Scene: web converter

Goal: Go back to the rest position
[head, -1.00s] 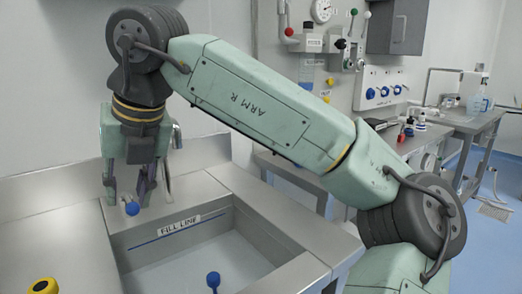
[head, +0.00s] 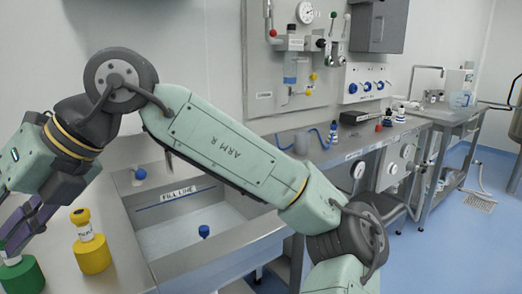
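My gripper (head: 17,222) is at the left edge of the head view, with its tips partly cut off by the frame. My arm reaches across the picture from the lower right, over the sink.
The steel sink (head: 215,222), with a "FILL LINE" label, holds a blue-knobbed item (head: 204,231). Another blue knob (head: 140,174) is at its back rim. A bench (head: 345,150) with small bottles and a panel (head: 368,84) with blue knobs stand behind. Open blue floor lies at right.

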